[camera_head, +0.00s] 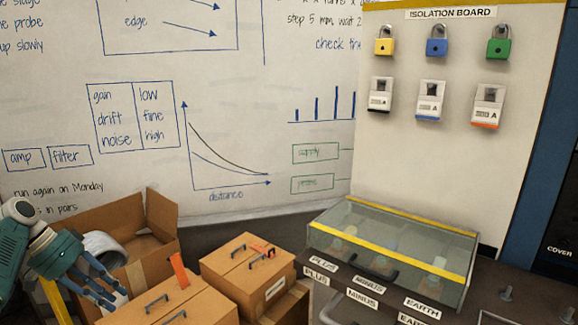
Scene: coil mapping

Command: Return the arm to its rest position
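My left gripper (118,299) is at the lower left, on a teal and grey arm that comes in from the left edge. Its blue-grey fingers point down and right, with a gap between them and nothing seen in the gap. It shows in front of an open cardboard box (152,262), left of the closed boxes. I cannot tell whether it touches anything. My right gripper is not in view.
Two closed cardboard boxes (240,262) with handles stand at the lower middle. A glass-lidded case (405,235) sits on a dark bench with PLUS, MINUS and EARTH labels. The isolation board (450,180) holds padlocks and tags. A whiteboard (285,60) stands behind.

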